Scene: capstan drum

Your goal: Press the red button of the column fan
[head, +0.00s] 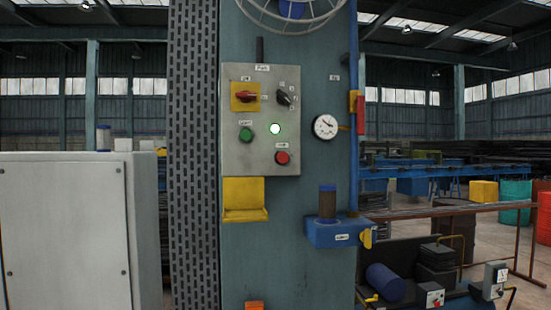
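A grey control box (262,160) is fixed to a teal column (320,200) in the head view. Its round red button (282,158) sits at the lower right of the box, under a small label. A green button (246,135) is up and to its left, and a lit white-green lamp (275,129) is just above it. A red rotary switch on a yellow plate (245,97) and a black selector knob (284,98) are in the upper row. A caged fan (292,12) is partly cut off at the top. My gripper is not in view.
A yellow bracket (245,200) sticks out below the box. A pressure gauge (325,126), a blue pipe (353,80) with a red-handled valve, and a blue shelf (338,232) are to its right. A grey cabinet (70,235) stands at left, a compressor (425,283) at lower right.

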